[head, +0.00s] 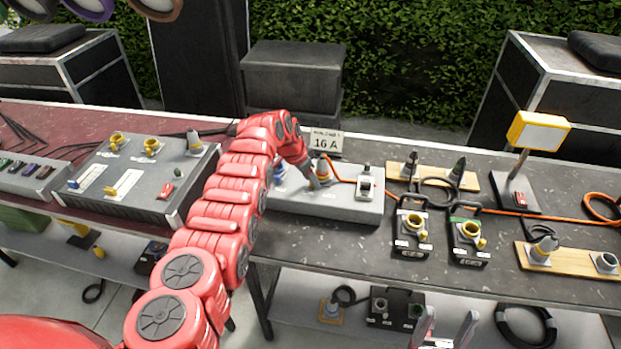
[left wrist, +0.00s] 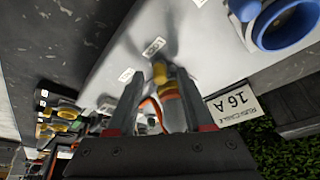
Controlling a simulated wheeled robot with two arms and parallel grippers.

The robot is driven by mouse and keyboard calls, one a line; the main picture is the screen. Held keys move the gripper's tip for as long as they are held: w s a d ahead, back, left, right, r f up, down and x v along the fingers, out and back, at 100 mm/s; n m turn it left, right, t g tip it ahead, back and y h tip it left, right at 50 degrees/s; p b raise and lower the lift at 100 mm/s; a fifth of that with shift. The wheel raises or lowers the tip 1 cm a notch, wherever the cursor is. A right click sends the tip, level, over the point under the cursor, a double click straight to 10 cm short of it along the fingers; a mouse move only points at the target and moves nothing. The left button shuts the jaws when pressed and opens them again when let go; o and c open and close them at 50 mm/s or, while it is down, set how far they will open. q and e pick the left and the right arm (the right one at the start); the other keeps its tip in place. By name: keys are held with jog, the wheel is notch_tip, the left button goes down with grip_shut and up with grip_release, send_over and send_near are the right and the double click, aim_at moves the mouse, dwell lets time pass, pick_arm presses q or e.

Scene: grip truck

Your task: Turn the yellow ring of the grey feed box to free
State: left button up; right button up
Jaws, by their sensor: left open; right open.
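The grey feed box (head: 345,207) lies on the dark table, mid-view. A grey plug with a yellow ring (head: 323,182) stands on it, with an orange cable running off to the right. My left gripper (head: 312,178) is open at this plug, partly hidden by my red arm. In the left wrist view its two fingers (left wrist: 156,92) stand either side of the yellow ring (left wrist: 163,78); contact cannot be told. A blue socket (left wrist: 287,20) is on the same box. My right gripper (head: 446,330) is open and empty at the bottom of the head view.
A "16 A" card (head: 326,141) stands behind the box. Black units with yellow sockets (head: 411,230) stand to the right. A larger grey panel (head: 140,180) lies left of my arm.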

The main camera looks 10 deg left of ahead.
pick_arm(q)
jog(key=shift+c, duration=0.3)
grip_shut()
